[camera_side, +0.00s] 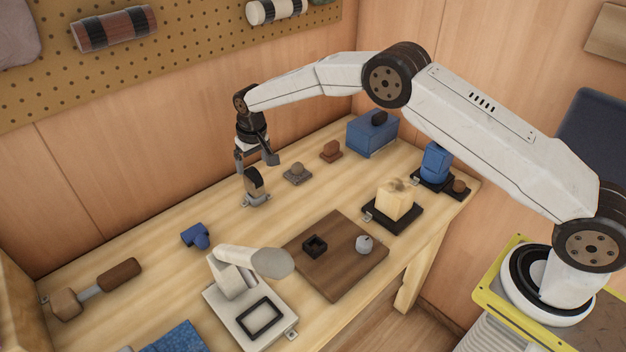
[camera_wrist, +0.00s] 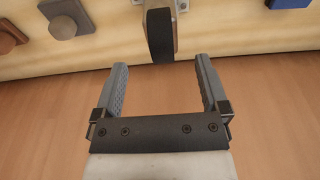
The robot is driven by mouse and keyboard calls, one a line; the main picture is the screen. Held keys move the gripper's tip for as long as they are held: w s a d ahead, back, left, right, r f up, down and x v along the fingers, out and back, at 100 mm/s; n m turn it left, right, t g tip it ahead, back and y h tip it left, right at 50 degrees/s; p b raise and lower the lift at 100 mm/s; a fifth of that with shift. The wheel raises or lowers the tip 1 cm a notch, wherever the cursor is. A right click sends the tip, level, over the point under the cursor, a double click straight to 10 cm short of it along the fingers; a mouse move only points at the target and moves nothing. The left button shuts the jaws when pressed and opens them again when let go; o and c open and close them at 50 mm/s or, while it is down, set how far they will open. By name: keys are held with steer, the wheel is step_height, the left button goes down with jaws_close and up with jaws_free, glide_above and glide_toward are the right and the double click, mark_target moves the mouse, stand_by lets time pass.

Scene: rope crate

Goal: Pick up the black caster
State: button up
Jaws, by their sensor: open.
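The black caster (camera_side: 254,184) stands on the workbench near its back edge, its dark wheel upright on a pale metal mount. My gripper (camera_side: 257,162) points down just above the caster, with its fingers apart and nothing between them. In the wrist view the caster (camera_wrist: 160,36) lies at the top centre, just past the gap between the two open grey fingers of my gripper (camera_wrist: 162,66). The wheel's near end is close to the fingertip line. Whether the fingers touch it cannot be told.
A grey knob on a square base (camera_side: 297,173) and a brown knob (camera_side: 331,151) stand to the right. A blue box (camera_side: 372,136) stands farther right. A blue piece (camera_side: 196,236) lies to the left. Bare bench (camera_side: 165,240) surrounds the caster. The wall (camera_side: 150,170) rises behind.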

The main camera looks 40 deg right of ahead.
mark_target(254, 185)
steer(key=shift+w+f, duration=0.1)
steer(key=shift+f, duration=0.6)
steer(key=shift+w+a+f, duration=0.1)
steer(key=shift+w+f, duration=0.1)
steer(key=shift+f, duration=1.1)
steer(key=shift+w+f, duration=0.2)
steer(key=shift+f, duration=1.05)
jaws_close()
